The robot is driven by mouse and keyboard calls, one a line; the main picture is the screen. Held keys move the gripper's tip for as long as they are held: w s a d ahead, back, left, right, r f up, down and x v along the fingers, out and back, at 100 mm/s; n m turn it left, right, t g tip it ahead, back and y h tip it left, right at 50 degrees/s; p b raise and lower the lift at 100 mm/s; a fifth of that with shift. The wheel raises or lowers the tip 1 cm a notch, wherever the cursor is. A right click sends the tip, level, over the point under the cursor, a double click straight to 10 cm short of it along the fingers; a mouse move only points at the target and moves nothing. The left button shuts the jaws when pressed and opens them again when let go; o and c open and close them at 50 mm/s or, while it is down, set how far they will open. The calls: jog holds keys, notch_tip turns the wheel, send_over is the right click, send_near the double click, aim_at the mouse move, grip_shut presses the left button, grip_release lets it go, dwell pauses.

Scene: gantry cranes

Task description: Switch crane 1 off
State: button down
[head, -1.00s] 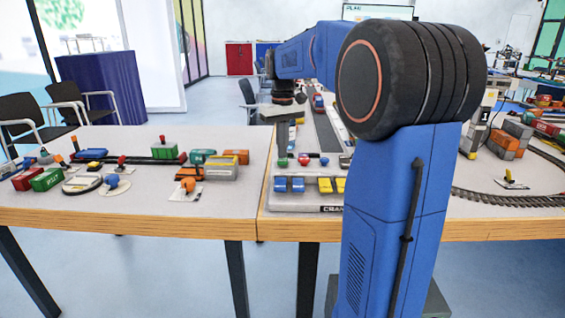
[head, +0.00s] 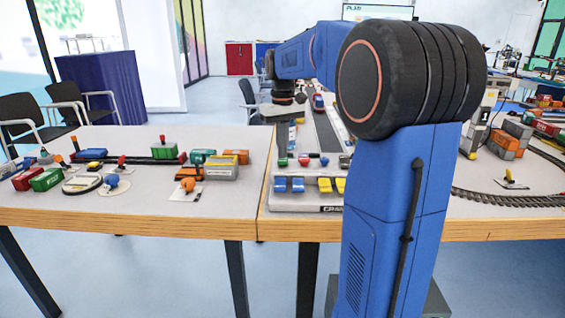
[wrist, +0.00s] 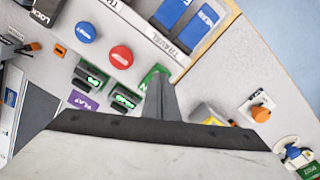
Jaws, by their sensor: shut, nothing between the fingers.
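The crane 1 control panel (head: 302,201) lies at the front edge of the right table. In the wrist view it carries a red round button (wrist: 121,56), a blue round button (wrist: 86,32) and a green part (wrist: 152,76) partly hidden behind my gripper. Two black switches with green-lit marks, one (wrist: 92,77) and another (wrist: 125,100), sit beside a purple label (wrist: 82,100). My gripper (wrist: 159,82) is shut and empty, its tip over the panel by the green part. Contact cannot be told.
Blue pads (head: 289,184) and yellow pads (head: 331,185) line the panel's front. The left table holds a small orange-knobbed device (head: 188,186) and toy containers (head: 47,179). Curved rail track (head: 510,201) lies to the right. My arm hides part of the panel.

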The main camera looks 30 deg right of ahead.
aim_at(283, 161)
jog(key=shift+f, duration=0.85)
dwell(1.0)
jog(key=shift+r, duration=3.5)
